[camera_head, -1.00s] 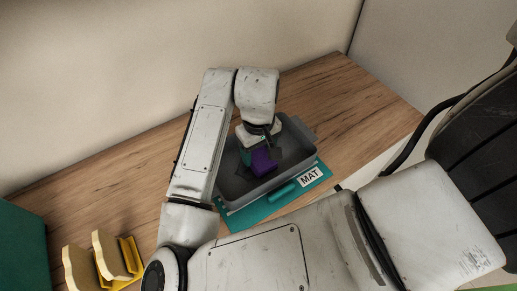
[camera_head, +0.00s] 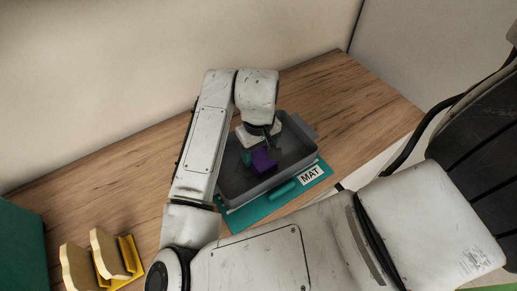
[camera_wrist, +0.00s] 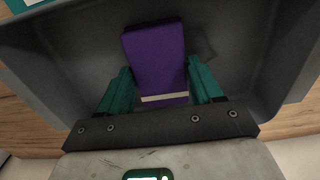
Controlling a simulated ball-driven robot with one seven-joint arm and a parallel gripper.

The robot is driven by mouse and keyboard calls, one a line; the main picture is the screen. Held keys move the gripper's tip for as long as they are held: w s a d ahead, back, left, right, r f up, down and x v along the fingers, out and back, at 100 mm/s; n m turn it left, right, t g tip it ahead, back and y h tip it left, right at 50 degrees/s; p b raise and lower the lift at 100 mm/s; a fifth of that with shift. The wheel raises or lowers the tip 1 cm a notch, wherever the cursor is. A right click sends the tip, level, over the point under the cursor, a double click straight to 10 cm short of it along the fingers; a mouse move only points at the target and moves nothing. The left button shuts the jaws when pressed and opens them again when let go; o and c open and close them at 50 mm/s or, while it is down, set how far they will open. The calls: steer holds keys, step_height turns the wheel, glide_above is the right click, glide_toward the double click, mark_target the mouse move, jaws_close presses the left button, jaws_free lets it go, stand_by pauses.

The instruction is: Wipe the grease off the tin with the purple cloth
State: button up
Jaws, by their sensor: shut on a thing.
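The grey tin (camera_head: 296,143) is a shallow, open rectangular pan on the teal mat (camera_head: 250,217). It fills most of the wrist view (camera_wrist: 258,48). My gripper (camera_head: 260,153) reaches down inside the tin. Its teal fingers are shut on the purple cloth (camera_head: 264,161), a folded block with a pale stripe in the wrist view (camera_wrist: 155,55). The cloth is low, over the tin's floor; I cannot tell whether it touches it. A darker patch shows right of the cloth in the wrist view; I cannot tell whether it is grease or shadow. My arm hides part of the tin's left side.
A yellow rack (camera_head: 128,262) with cream boards (camera_head: 106,256) stands at the lower left. A teal box (camera_head: 20,250) is at the left edge. The wooden counter (camera_head: 345,90) is clear right of the tin. A wall is behind, and a dark chair (camera_head: 480,150) is at right.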

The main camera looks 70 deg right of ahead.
steer(key=shift+s+d+r+p, duration=0.15)
steer(key=shift+s+d+p, duration=0.35)
steer(key=shift+d, duration=0.2)
steer(key=shift+s+d+p, duration=0.4)
steer(key=shift+s+d, duration=0.25)
steer(key=shift+d, duration=0.35)
steer(key=shift+d, duration=0.1)
steer(key=shift+s+d+f+p, duration=0.35)
steer(key=shift+s+d, duration=0.2)
steer(key=shift+d, duration=0.15)
steer(key=shift+s+d+r+p, duration=0.15)
steer(key=shift+s+d+p, duration=0.4)
steer(key=shift+d, duration=0.3)
steer(key=shift+w+a+r, duration=0.1)
steer(key=shift+w+a, duration=0.5)
steer(key=shift+a, duration=0.3)
steer(key=shift+w+a+f+b, duration=0.1)
steer(key=shift+w+a+b, duration=0.3)
steer(key=shift+w+a, duration=0.35)
steer(key=shift+w+a+f+b, duration=0.1)
steer(key=shift+w+a+b, duration=0.3)
steer(key=shift+a, duration=0.5)
steer(key=shift+a, duration=0.1)
